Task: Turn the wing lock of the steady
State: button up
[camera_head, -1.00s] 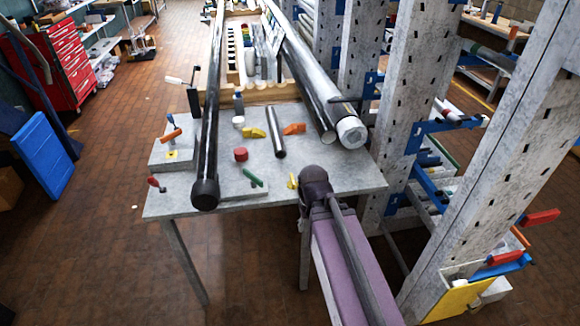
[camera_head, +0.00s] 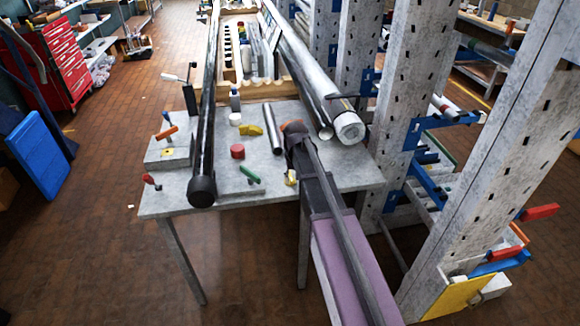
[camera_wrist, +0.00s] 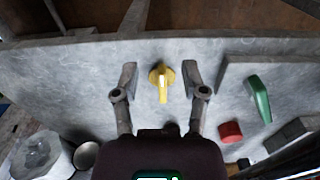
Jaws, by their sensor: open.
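A yellow wing lock (camera_wrist: 162,80) stands on the grey bench top near its front edge. In the wrist view it lies between the two fingers of my gripper (camera_wrist: 159,72), with a visible gap on either side. My gripper is open, holds nothing, and points down at the bench. In the head view the yellow wing (camera_head: 291,177) shows just left of my arm, and my fingers are hidden. A green wing handle (camera_wrist: 260,98) is to its right in the wrist view; it also shows in the head view (camera_head: 250,173). I cannot tell which part is the steady.
A red round knob (camera_head: 238,151), another yellow wing (camera_head: 250,131) and a loose grey tube (camera_head: 273,130) are on the bench. A long black tube (camera_head: 204,150) and a silver capped tube (camera_head: 349,128) overhang it. A perforated upright (camera_head: 405,100) stands close at right.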

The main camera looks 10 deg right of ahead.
send_over(290, 175)
jog(key=shift+f, duration=0.4)
jog(key=shift+f+b, duration=0.1)
jog(key=shift+b, duration=0.3)
notch_tip(290, 175, down, 7)
jog(key=b, duration=0.6)
jog(key=shift+b, duration=0.4)
jog(key=shift+r, duration=0.25)
jog(key=shift+c, duration=0.8)
jog(key=shift+s, duration=0.15)
grip_shut()
